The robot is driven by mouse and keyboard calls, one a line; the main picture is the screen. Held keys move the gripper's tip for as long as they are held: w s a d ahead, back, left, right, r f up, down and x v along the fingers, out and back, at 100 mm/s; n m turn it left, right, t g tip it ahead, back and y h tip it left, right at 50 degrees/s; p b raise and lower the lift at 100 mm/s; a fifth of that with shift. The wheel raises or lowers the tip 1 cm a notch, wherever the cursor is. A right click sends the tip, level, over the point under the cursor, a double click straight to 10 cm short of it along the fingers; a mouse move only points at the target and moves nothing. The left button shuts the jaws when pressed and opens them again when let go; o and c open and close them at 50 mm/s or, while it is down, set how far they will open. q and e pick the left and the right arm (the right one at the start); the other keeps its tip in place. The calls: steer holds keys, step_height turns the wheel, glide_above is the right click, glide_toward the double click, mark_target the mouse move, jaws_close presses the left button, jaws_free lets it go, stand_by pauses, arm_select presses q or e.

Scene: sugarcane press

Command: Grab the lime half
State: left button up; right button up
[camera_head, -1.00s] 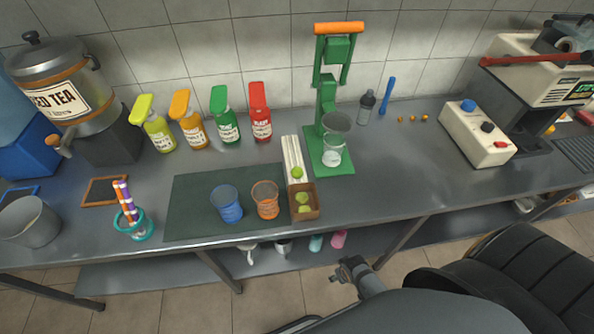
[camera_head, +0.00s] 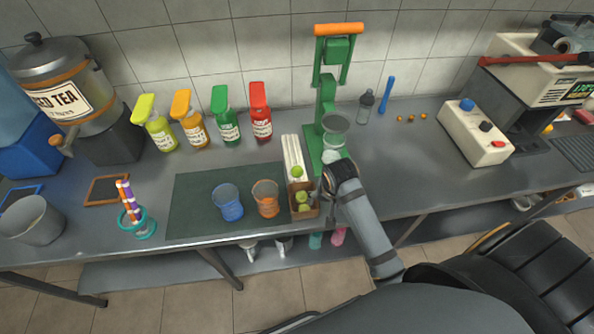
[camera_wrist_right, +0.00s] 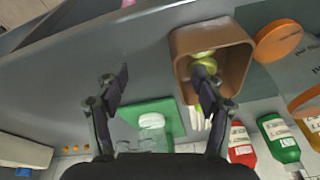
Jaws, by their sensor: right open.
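Green lime halves (camera_head: 302,197) sit in a small brown wooden box (camera_head: 313,212) on the counter, with another lime piece (camera_head: 296,172) just behind it at the end of a white ribbed strip. In the right wrist view, lime (camera_wrist_right: 203,54) shows inside the box (camera_wrist_right: 234,37), partly hidden by one finger. My right gripper (camera_head: 328,182) is just right of the box in the head view. In the right wrist view its fingers (camera_wrist_right: 163,80) are spread, nothing between them, with one fingertip overlapping the box opening. My left gripper is not in view.
A green press (camera_head: 327,95) with a glass under it stands behind my right gripper. A blue cup (camera_head: 228,203) and an orange cup (camera_head: 266,197) stand on a dark mat left of the box. Several coloured bottles line the wall.

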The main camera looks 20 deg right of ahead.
steer(key=w+r+m, duration=0.3)
steer(key=w+m, duration=0.3)
steer(key=w, duration=0.5)
steer(key=m+g, duration=0.1)
steer(key=m, duration=0.4)
glide_toward(298, 169)
steer(key=shift+y, duration=0.4)
steer(key=f, duration=0.1)
steer(key=w+f, duration=0.1)
steer(key=f, duration=0.2)
steer(key=shift+w+d+p, duration=0.2)
steer(key=shift+d+p, duration=0.15)
steer(key=shift+w+f+p, duration=0.1)
steer(key=shift+f+p, duration=0.35)
steer(key=shift+f, duration=2.2)
steer(key=c, duration=1)
